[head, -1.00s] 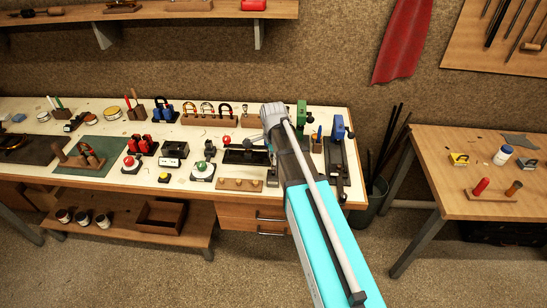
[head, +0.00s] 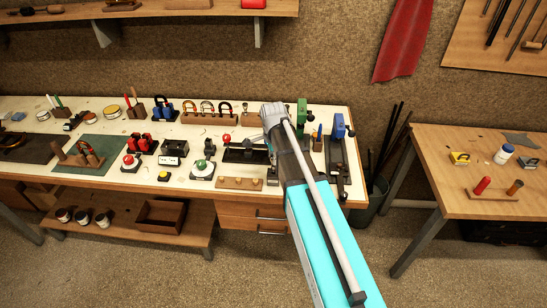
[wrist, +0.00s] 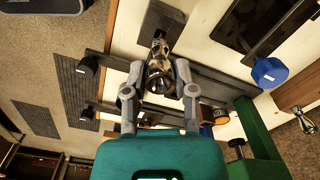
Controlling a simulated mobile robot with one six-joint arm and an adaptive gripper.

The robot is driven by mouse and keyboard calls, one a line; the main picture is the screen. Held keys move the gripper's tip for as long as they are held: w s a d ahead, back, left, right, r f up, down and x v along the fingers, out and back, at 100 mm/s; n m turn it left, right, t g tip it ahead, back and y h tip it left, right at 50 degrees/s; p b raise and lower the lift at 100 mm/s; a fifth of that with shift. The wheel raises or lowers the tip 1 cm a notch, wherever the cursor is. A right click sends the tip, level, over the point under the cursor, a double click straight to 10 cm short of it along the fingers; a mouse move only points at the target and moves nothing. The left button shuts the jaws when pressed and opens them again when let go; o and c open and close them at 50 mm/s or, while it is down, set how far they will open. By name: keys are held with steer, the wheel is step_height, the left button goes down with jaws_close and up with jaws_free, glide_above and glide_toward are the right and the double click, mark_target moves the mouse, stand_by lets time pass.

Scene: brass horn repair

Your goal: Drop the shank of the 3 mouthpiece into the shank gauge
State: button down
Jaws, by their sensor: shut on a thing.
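My gripper (wrist: 158,72) is shut on a shiny metal mouthpiece (wrist: 157,82). The round cup end of the mouthpiece faces the wrist camera, and its narrower part points away. The number on it cannot be read. A dark block (wrist: 163,20) lies just beyond the mouthpiece in the wrist view; I cannot tell whether it is the shank gauge or whether the mouthpiece touches it.
A green upright tool (head: 302,110) and a blue-topped tool (head: 340,127) stand close right of my gripper. A black tray (head: 245,155) and a wooden block with knobs (head: 240,183) lie on the bench (head: 115,178) to the left. Another table (head: 440,150) stands at right.

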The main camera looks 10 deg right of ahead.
steer(key=shift+f+b, duration=0.65)
stand_by(0.8)
stand_by(0.4)
steer(key=shift+c, duration=1.7)
jaws_free()
steer(key=shift+r, duration=0.1)
